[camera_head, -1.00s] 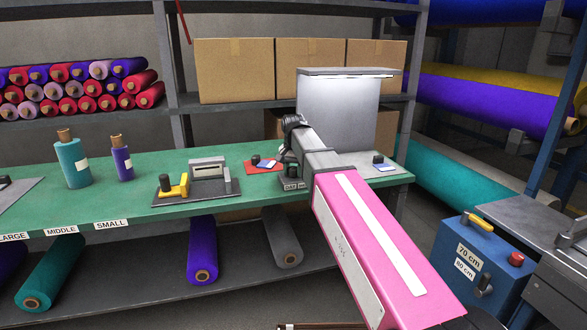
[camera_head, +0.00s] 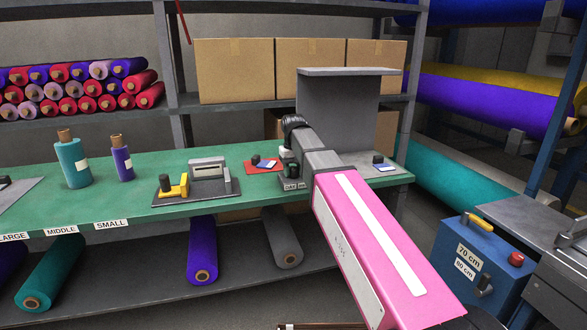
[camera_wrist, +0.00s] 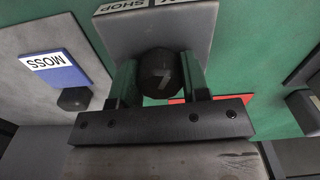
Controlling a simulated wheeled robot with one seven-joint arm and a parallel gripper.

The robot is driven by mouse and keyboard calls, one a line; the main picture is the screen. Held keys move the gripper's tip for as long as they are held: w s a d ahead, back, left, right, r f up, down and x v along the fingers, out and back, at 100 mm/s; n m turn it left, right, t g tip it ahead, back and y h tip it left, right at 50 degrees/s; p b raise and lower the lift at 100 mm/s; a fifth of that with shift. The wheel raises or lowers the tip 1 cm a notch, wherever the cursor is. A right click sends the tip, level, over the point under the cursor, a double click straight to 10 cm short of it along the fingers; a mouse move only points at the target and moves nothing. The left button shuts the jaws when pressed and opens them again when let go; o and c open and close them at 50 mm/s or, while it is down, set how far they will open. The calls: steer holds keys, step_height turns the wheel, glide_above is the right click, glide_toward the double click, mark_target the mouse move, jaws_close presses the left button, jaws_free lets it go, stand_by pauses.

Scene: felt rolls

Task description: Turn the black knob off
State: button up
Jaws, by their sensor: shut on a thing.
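The black knob (camera_wrist: 158,70) sits on a grey box (camera_wrist: 190,25) and shows between my fingers in the wrist view, with a pale mark on its face. My gripper (camera_wrist: 160,80) is shut on the knob, one finger on each side. In the head view the grey box (camera_head: 293,184) stands on the green bench below my wrist, and my arm hides most of the knob. The lamp stand (camera_head: 340,108) behind it is dark under its hood (camera_head: 345,72).
A blue MOSS card (camera_wrist: 60,68) lies beside the box in the wrist view. Cardboard boxes (camera_head: 235,70) fill the shelf behind.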

mark_target(293, 168)
steer(key=n, duration=0.4)
steer(key=shift+s+f+n, duration=0.1)
steer(key=shift+f+n, duration=0.05)
steer(key=shift+n, duration=0.25)
steer(key=o, duration=0.9)
steer(key=shift+o, duration=0.2)
steer(key=shift+r, duration=0.2)
steer(key=shift+r, duration=2.4)
